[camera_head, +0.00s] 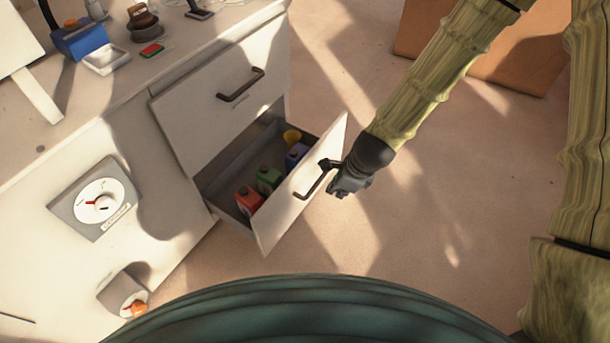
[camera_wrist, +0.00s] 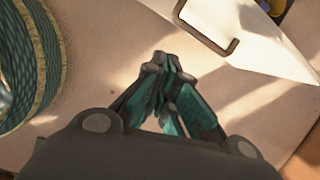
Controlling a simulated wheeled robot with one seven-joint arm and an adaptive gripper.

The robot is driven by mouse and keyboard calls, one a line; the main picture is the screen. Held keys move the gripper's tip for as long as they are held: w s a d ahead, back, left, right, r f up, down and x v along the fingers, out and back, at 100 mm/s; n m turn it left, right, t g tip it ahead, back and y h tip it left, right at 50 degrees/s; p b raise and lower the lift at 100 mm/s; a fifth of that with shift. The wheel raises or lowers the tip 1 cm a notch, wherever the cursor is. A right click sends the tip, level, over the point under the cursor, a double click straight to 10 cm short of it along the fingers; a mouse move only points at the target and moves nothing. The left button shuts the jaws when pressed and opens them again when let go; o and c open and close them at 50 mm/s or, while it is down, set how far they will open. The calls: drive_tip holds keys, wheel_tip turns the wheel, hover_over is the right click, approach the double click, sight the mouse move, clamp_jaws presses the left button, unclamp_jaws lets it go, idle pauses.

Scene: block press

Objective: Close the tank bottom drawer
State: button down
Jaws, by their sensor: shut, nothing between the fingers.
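The bottom drawer (camera_head: 300,188) of the white cabinet stands pulled out. Its inside shows a red bottle (camera_head: 249,201), a green bottle (camera_head: 268,180), a blue bottle (camera_head: 296,156) and a yellow round item (camera_head: 292,136). A dark bar handle (camera_head: 316,184) is on the drawer front. My gripper (camera_head: 345,185) is just right of the front, near the handle; I cannot tell whether it touches. In the wrist view my gripper (camera_wrist: 165,62) is shut and empty, with the drawer front (camera_wrist: 260,50) and its handle (camera_wrist: 210,45) above, apart from the fingertips.
The upper drawer (camera_head: 215,105) is shut. The counter top (camera_head: 75,105) holds a blue box (camera_head: 80,40), a white tray (camera_head: 107,59) and small items. Dials (camera_head: 98,202) are on the panel at left. A brown box (camera_head: 520,65) stands at the back right. The floor (camera_head: 450,190) at right is clear.

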wheel_tip(320, 180, up, 4)
drive_tip(key=w+a+m, duration=0.2)
drive_tip(key=w+m, duration=0.1)
drive_tip(key=shift+y, duration=0.4)
drive_tip(key=shift+w+a+f+b, duration=0.7)
drive_tip(key=shift+a+f+b, duration=0.35)
drive_tip(key=shift+f, duration=0.4)
drive_tip(key=shift+w+a+f+b, duration=0.65)
drive_tip(key=shift+a+f+b, duration=0.4)
drive_tip(key=shift+f, duration=0.45)
drive_tip(key=shift+w+a+f+b, duration=0.7)
drive_tip(key=shift+a+f+b, duration=0.35)
drive_tip(key=shift+f, duration=0.4)
drive_tip(key=shift+w+r, duration=0.1)
